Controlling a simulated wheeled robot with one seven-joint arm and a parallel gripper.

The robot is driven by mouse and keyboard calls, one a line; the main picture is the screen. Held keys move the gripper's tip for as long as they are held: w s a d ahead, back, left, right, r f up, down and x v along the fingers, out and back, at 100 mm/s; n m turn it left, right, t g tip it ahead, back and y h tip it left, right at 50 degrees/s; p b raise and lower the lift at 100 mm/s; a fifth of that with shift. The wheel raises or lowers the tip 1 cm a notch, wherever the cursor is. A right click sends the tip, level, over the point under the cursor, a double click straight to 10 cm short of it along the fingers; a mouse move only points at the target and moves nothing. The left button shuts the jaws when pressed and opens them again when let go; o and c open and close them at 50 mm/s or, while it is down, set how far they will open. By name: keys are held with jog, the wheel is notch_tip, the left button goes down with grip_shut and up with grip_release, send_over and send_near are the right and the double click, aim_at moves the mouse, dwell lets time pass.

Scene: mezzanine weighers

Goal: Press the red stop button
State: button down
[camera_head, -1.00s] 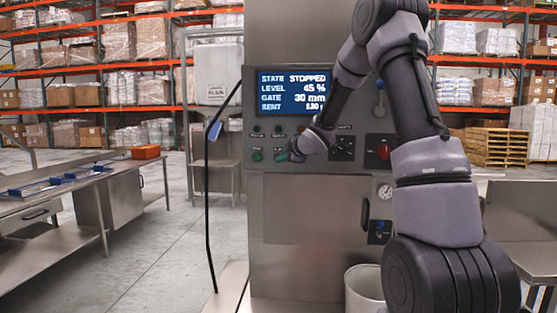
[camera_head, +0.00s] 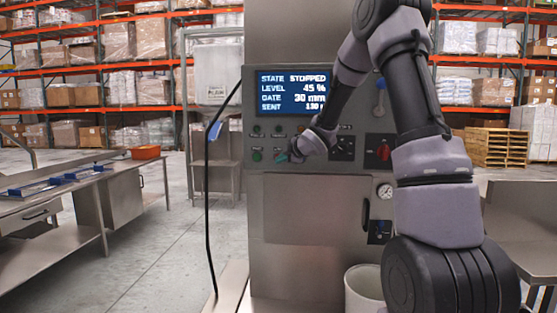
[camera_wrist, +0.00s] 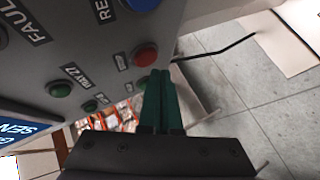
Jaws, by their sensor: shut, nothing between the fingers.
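The red button (camera_wrist: 145,56) is a round cap in a dark collar on the grey panel, upper middle of the wrist view. My gripper (camera_wrist: 159,74) has green fingers held together with nothing between them. Its tips are just below and right of the red button; I cannot tell whether they touch it. In the head view my gripper (camera_head: 283,157) is at the panel's lower left, and I cannot make out the red button there. The screen (camera_head: 292,92) reads STATE STOPPED, LEVEL 45 %, GATE 30 mm.
Green buttons (camera_wrist: 60,89) sit beside the red one, and another round cap is at the wrist view's top. A red rotary switch (camera_head: 384,152) is on the panel's right. A black cable (camera_head: 207,200) hangs at the left. A white bin (camera_head: 362,290) stands below.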

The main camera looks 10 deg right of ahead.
jog(key=s, duration=0.1)
jog(key=s+a, duration=0.1)
jog(key=s, duration=0.2)
jog(key=shift+s+a, duration=0.25)
jog(key=shift+s, duration=0.15)
dwell(0.4)
jog(key=s+d+r+m+g+h, duration=0.1)
jog(key=s+d+r+m+h, duration=0.1)
jog(key=s+d+r+m, duration=0.3)
jog(key=s+d+r+m+h, duration=0.1)
jog(key=s+r+m, duration=0.1)
jog(key=s+m, duration=0.3)
jog(key=s+d+r+m+g+h, duration=0.1)
jog(key=s+d+r+m+h, duration=0.15)
jog(key=s, duration=0.45)
jog(key=s+a+m+g+y, duration=0.3)
jog(key=s+m, duration=0.7)
jog(key=s, duration=1.1)
jog(key=shift+a, duration=0.15)
